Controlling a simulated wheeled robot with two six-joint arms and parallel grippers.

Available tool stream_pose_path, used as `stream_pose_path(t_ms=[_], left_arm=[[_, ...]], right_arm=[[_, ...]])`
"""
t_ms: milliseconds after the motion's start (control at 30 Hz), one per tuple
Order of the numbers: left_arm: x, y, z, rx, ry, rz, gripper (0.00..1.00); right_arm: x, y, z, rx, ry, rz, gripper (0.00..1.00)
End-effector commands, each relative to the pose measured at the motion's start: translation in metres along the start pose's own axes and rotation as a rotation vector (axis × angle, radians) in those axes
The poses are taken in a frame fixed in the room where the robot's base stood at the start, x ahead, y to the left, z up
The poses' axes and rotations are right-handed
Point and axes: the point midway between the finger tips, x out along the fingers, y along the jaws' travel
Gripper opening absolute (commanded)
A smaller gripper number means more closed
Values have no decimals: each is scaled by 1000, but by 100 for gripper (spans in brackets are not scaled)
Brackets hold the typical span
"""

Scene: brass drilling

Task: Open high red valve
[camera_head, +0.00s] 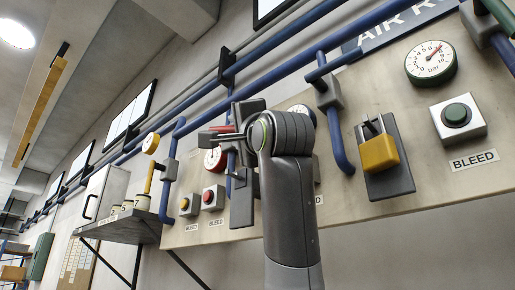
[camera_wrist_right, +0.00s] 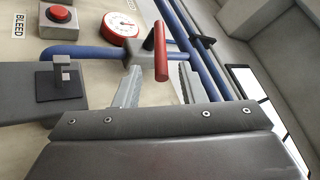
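The red valve handle (camera_wrist_right: 161,52) shows in the right wrist view as a red bar on a grey valve body on the blue pipe. In the head view only a bit of red handle (camera_head: 223,129) shows beside my right gripper (camera_head: 210,137); my wrist hides the rest. In the right wrist view the two fingers of my right gripper (camera_wrist_right: 160,80) stand apart, and the bar's lower end appears in the gap between them. I cannot tell whether they touch it. My left gripper is not in view.
A yellow padlock-like block (camera_head: 379,153) hangs on a dark plate at right. Blue pipes (camera_head: 340,143) run along the wall panel. A shelf with cups (camera_head: 120,229) stands at left.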

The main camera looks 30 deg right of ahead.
Motion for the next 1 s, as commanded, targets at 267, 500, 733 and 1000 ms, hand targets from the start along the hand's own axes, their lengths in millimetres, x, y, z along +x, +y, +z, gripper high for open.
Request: stream_pose_path(t_ms=[267,500,733,1000], left_arm=[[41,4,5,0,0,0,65],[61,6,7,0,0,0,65],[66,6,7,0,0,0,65],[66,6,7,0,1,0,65]], right_arm=[[-59,4,2,0,1,-5,37],[-96,2,0,0,1,-4,37],[-108,0,0,0,1,-1,37],[-108,0,-1,0,1,0,37]])
